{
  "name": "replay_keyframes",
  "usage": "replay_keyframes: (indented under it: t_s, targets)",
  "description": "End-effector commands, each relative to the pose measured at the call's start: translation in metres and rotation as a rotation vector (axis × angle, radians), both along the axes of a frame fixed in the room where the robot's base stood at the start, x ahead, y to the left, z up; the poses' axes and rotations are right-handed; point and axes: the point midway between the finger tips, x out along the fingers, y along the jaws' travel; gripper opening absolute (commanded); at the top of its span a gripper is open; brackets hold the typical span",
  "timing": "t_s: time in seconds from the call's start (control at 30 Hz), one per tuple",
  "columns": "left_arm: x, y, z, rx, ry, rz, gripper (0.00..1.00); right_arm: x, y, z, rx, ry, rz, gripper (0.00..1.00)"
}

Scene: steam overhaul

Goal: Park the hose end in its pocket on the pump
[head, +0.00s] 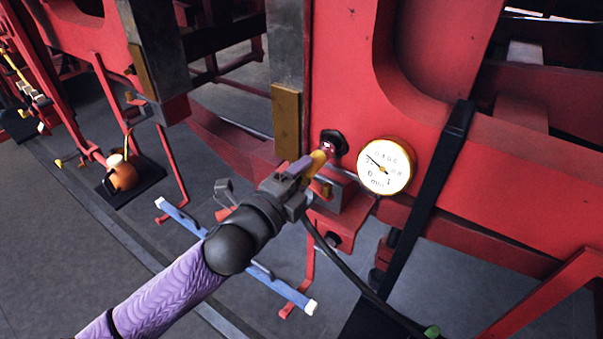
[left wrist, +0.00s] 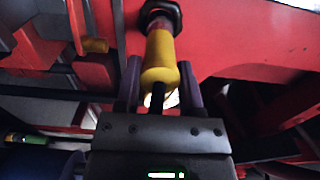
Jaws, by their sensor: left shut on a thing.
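My left gripper (head: 305,172) is shut on the yellow hose end (head: 318,160), and the left wrist view shows the yellow body (left wrist: 160,58) between the two fingers. The far end of it points at a black round fitting (head: 334,138) on the red plate and meets or nearly meets it; I cannot tell whether they are joined. The fitting also shows in the left wrist view (left wrist: 160,12). A black hose (head: 345,270) hangs from the gripper toward the lower right. I cannot clearly make out the pump or its pocket. My right gripper is not in view.
A white gauge with a brass rim (head: 386,166) sits right of the fitting. A blue bar with white ends (head: 180,217) lies low behind my left arm. A copper oil can (head: 122,177) stands on a black mat at left. Red frame beams surround the gripper.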

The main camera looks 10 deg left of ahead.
Motion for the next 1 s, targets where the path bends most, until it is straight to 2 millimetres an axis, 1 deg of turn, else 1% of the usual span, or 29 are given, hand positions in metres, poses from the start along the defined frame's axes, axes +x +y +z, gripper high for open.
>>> replay_keyframes:
  t_s: [0.27,0.5,0.63,1.0]
  targets:
    - [-0.025,0.009,0.0,0.002,0.002,-0.001,0.0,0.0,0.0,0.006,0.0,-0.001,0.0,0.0]
    - [-0.046,0.016,0.0,0.001,0.002,0.0,0.0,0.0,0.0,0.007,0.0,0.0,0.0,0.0]
    - [-0.05,0.018,0.0,0.001,0.001,0.0,0.0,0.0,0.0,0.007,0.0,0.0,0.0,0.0]
    - [-0.05,0.018,0.0,0.001,0.0,0.0,0.0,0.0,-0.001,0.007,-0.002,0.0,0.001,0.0]
